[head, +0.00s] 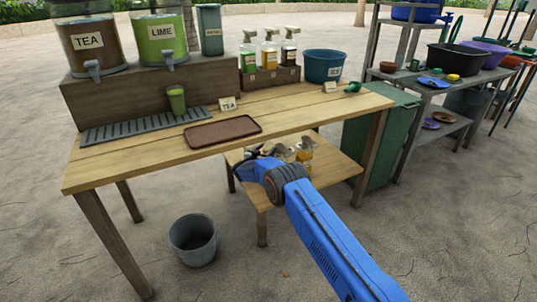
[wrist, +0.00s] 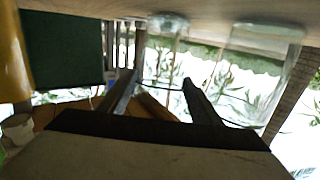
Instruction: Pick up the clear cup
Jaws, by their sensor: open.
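Two clear, see-through vessels show in the wrist view, where the picture looks upside down. The smaller, a clear cup (wrist: 165,52), is behind and between the fingertips of my gripper (wrist: 160,80). A larger clear vessel (wrist: 258,75) stands to its right. Both meet the wooden shelf at the top of that view. My gripper (head: 243,168) is open, with nothing seen held between its fingers. In the head view it is at the left part of the lower shelf (head: 270,190), below the tabletop. The arm and table partly hide the vessels there; I cannot tell the clear cup apart.
An amber jar (head: 304,152) stands on the lower shelf, close to my arm. The tabletop (head: 300,115) overhangs the shelf, with a brown tray (head: 222,131) and a green cup (head: 176,99) on it. A green bin (head: 380,150) stands at right; a grey bucket (head: 193,240) is on the ground.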

